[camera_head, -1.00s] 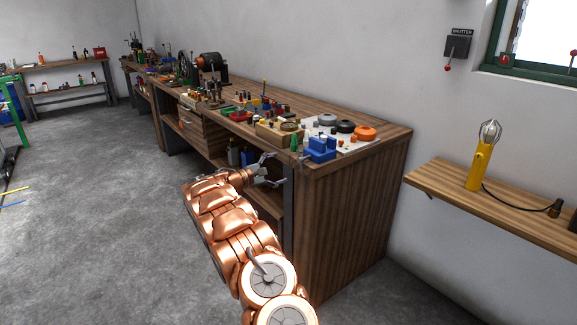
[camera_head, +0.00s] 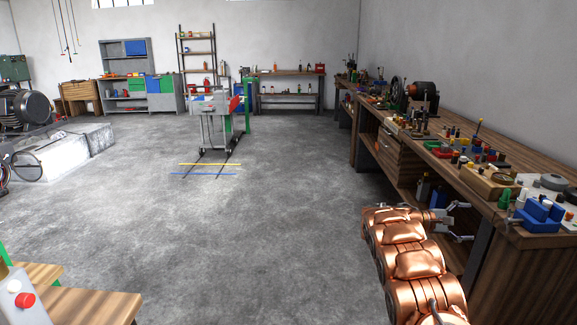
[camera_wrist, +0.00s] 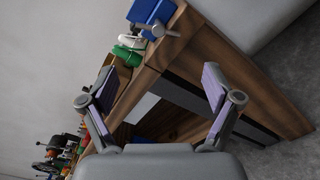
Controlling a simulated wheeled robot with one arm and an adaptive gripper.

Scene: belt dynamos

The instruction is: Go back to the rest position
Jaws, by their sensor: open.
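My gripper (camera_head: 458,222) is at the end of my copper-coloured arm, in front of the long wooden workbench (camera_head: 504,240) at the right of the head view. In the wrist view my gripper (camera_wrist: 158,108) shows its two purple-padded fingers spread wide, with nothing between them. The workbench (camera_wrist: 190,52) appears tilted behind the fingers, its edge and open shelf facing me. The gripper seems apart from the bench, below the level of its top.
On the bench stand a blue vise (camera_head: 540,214), a wooden block with a ring (camera_head: 490,180) and several small parts. A wheeled cart (camera_head: 212,110) stands mid-room. A wooden surface with a red button box (camera_head: 22,300) is at lower left.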

